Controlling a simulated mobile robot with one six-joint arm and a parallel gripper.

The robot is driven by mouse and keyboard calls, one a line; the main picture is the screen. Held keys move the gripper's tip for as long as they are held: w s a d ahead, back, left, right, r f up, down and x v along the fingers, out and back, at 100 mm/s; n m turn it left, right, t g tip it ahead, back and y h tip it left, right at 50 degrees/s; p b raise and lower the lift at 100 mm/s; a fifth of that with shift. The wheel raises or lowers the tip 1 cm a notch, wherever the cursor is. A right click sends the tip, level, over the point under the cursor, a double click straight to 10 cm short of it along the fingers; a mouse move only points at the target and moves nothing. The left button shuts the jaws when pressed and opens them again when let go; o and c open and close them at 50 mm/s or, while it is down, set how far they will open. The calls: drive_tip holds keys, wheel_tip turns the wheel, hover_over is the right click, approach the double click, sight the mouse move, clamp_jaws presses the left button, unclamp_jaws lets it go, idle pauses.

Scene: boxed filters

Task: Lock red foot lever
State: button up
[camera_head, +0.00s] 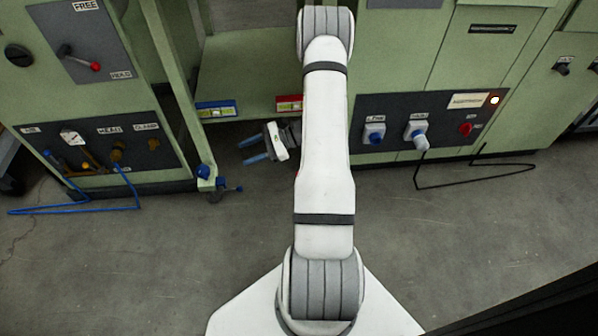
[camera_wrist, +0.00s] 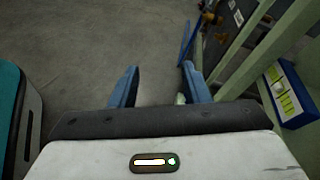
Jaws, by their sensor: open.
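No red foot lever can be made out for certain; my arm covers the floor strip where one could be. A blue-knobbed fitting (camera_head: 205,171) sits low at the foot of the green post, with a blue-ended bar (camera_head: 222,185) beside it close to the floor. My gripper (camera_head: 250,150) is left of my arm, pointing left, its blue fingers apart and empty. It is up and right of the blue-ended bar and apart from it in the picture. In the wrist view the open fingers (camera_wrist: 160,84) have grey floor between them, and a small pale thing shows by the right finger.
A blue-framed box (camera_head: 216,109) and a red-framed box (camera_head: 289,104) sit at the bay's lower edge. Green cabinets with dark panels stand on both sides. A blue hose (camera_head: 75,210) and a black cable (camera_head: 470,184) lie on the floor. Floor at lower left is clear.

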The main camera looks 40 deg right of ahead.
drive_tip(key=s+d+f+m+t+h+p, duration=0.1)
drive_tip(key=s+d+f+m+t+h, duration=0.25)
drive_tip(key=d+f+m, duration=0.35)
drive_tip(key=s+d+f+m+t+h+p, duration=0.15)
drive_tip(key=d+f+m+t+h, duration=0.3)
drive_tip(key=f, duration=0.55)
drive_tip(key=s+d+f+m+t+h, duration=0.4)
drive_tip(key=d+f+m+h, duration=0.15)
drive_tip(key=f, duration=0.25)
drive_tip(key=shift+y, duration=0.25)
drive_tip(key=w+b, duration=0.2)
drive_tip(key=w, duration=0.5)
drive_tip(key=shift+w+d, duration=0.1)
drive_tip(key=shift+w, duration=0.15)
